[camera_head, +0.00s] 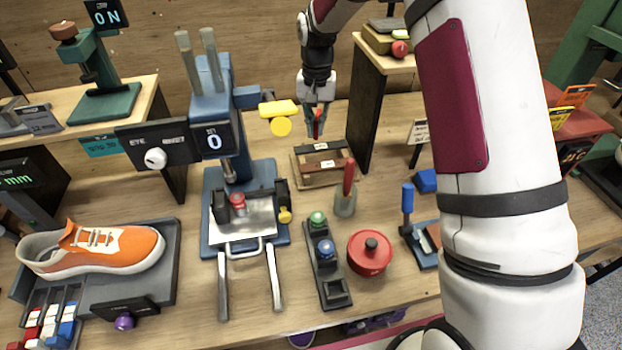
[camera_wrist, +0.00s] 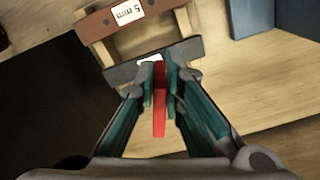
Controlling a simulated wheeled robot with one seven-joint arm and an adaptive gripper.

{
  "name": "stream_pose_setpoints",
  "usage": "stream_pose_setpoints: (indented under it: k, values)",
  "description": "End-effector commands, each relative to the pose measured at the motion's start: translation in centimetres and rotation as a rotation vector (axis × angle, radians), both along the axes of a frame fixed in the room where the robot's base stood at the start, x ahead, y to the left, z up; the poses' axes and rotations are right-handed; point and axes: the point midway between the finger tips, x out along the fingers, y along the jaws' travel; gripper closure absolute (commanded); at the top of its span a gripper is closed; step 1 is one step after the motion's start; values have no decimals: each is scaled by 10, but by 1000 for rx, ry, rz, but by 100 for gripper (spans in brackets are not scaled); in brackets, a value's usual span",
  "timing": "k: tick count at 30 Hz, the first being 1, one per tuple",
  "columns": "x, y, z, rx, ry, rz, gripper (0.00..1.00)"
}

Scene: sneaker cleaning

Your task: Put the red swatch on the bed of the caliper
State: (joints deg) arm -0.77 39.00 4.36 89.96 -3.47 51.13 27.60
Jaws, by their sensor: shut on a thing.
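My gripper (camera_head: 317,132) is shut on the red swatch (camera_head: 317,118), with its fingers pointing down above a wooden rack. In the wrist view the swatch (camera_wrist: 159,112) is a narrow red strip upright between the two teal fingers (camera_wrist: 160,88). A dark display reading mm (camera_head: 18,178) at the left edge looks like part of the caliper. Its bed is not clearly seen.
A blue press (camera_head: 212,190) with a 0 display stands left of the rack. An orange sneaker (camera_head: 95,248) lies on a grey tray. A red-handled tool in a cup (camera_head: 346,190), a red round container (camera_head: 370,253) and a button block (camera_head: 328,270) stand in front. A dark-sided shelf (camera_head: 367,110) stands right of the gripper.

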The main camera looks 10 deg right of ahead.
Motion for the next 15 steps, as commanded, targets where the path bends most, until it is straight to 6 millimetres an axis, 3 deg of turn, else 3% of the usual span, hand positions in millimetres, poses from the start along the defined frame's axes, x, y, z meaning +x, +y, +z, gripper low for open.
stream_pose_setpoints:
  k: [3, 7, 15]
  values:
    - [10, 0, -15, 0, 0, 0, 100]
    - [8, -3, -17, 0, 0, -1, 100]
    - [-42, -33, -13, 1, 2, -3, 100]
